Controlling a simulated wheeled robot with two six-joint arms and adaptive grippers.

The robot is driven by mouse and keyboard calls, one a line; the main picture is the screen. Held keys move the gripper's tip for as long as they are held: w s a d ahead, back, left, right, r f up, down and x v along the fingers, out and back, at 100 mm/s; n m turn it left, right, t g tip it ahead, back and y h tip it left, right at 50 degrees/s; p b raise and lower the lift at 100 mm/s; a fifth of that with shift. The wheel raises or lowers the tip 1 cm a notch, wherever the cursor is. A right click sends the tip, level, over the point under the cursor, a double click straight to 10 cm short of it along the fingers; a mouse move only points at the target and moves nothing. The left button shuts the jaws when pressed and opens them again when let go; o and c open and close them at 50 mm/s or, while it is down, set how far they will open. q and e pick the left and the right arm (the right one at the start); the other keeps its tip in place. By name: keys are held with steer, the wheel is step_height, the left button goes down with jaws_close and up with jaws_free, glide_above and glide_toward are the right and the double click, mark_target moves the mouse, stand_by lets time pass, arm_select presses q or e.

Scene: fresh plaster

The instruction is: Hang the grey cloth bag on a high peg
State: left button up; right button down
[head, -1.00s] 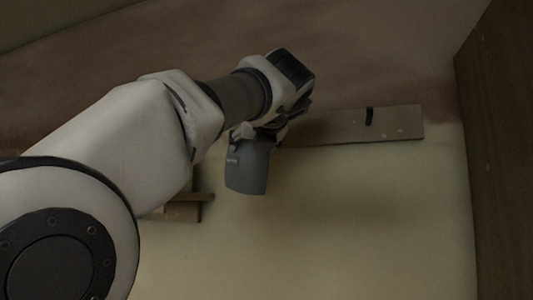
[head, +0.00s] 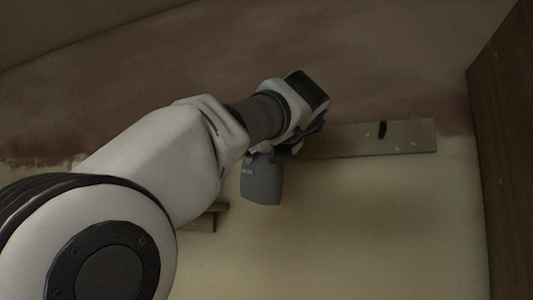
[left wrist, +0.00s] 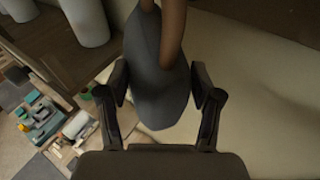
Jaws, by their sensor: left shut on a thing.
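The grey cloth bag (head: 262,180) hangs below my left gripper (head: 288,148) in the head view, in front of the pale wall. The left wrist view shows the bag (left wrist: 158,75) between the two fingers of my left gripper (left wrist: 160,92), which is shut on it. A wooden board (head: 410,137) on the wall carries a dark peg (head: 382,129), to the right of the gripper and bag. My left arm and hand cover the board's left part. My right gripper is not in view.
A lower wooden piece (head: 205,222) on the wall is partly hidden behind my arm. A tall dark wooden side (head: 505,150) stands at the right. In the left wrist view, pale cylinders (left wrist: 85,20) stand on a dark shelf, with several small items below.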

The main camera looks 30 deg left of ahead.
arm_select(q)
steer(key=shift+w+f, duration=0.15)
steer(key=shift+w, duration=0.4)
steer(key=shift+s, duration=0.1)
steer(key=shift+r+p, duration=0.3)
steer(key=shift+p, duration=0.1)
steer(key=shift+w+a, duration=0.2)
steer(key=shift+w, duration=0.4)
steer(key=shift+w+f, duration=0.1)
steer(key=shift+w, duration=0.05)
steer(key=shift+p, duration=0.35)
steer(key=shift+w, duration=0.1)
